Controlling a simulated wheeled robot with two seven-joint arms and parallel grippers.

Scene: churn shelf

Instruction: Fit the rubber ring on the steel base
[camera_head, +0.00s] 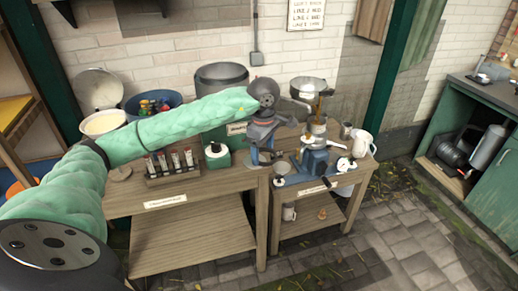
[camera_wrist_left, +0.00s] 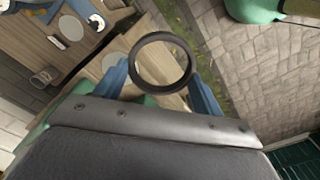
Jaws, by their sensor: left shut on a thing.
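My left gripper (camera_head: 262,152) hangs at the front of the work surface, near the gap between the two wooden tables. In the left wrist view its two blue fingers (camera_wrist_left: 162,76) are shut on a dark rubber ring (camera_wrist_left: 134,62), one finger at each side. The ring is held in the air, and its open middle shows the floor and wood beyond. In the head view the ring is too small to tell. I cannot pick out the steel base for certain; a blue-grey device (camera_head: 315,160) stands on the right table, right of my gripper. My right gripper is not in view.
A metal bowl (camera_head: 308,84) tops a tall stand at the back of the right table. A white jug (camera_head: 362,143) stands at its right end. A bottle rack (camera_head: 172,176) and a green-and-white container (camera_head: 217,157) are on the left table. Paved floor lies in front.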

